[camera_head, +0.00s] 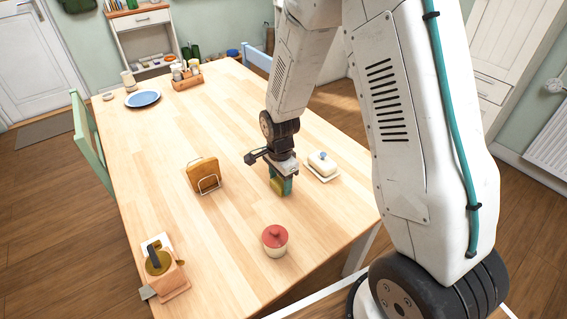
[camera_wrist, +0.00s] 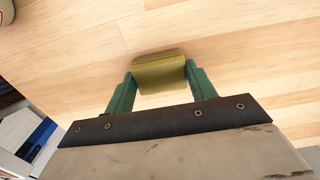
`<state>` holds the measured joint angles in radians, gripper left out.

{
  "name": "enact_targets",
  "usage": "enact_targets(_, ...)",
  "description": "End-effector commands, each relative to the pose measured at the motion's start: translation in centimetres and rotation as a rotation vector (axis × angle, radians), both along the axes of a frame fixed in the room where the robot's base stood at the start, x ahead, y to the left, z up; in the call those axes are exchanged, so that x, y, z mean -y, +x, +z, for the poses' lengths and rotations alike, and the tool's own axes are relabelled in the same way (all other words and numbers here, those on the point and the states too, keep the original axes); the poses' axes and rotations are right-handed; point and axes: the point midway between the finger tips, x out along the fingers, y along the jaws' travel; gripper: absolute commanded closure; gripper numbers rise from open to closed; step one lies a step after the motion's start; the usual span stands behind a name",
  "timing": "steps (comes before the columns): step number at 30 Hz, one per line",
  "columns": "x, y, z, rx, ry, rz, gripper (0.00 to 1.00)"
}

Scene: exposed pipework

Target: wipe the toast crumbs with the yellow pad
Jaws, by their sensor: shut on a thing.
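The yellow pad (camera_head: 278,189) is between the green fingers of my gripper (camera_head: 281,183), over the wooden table (camera_head: 240,115). In the wrist view the pad (camera_wrist: 160,73) is a rounded yellow-olive block with a pale stitched line, and a finger of my gripper (camera_wrist: 159,82) presses on each end. The pad is at or just above the tabletop; I cannot tell whether it touches. I cannot make out any toast crumbs in either view; the tabletop beneath the pad is hidden.
A white butter dish (camera_head: 322,164) stands close to the right of my gripper. A toast rack (camera_head: 204,176) is to the left, a red-lidded pot (camera_head: 275,240) in front. The left-middle tabletop is clear.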

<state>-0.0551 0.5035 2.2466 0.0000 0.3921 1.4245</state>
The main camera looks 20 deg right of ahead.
Motion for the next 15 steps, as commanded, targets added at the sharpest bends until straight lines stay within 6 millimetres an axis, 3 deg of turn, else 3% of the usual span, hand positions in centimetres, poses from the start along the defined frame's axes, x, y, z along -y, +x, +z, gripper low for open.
enact_targets(2,0.2,0.1,0.6,0.002,0.000,-0.002,0.66)
enact_targets(3,0.3,0.1,1.9,0.006,0.000,-0.005,0.66)
enact_targets(15,1.2,0.0,5.4,0.003,0.001,-0.017,0.66)
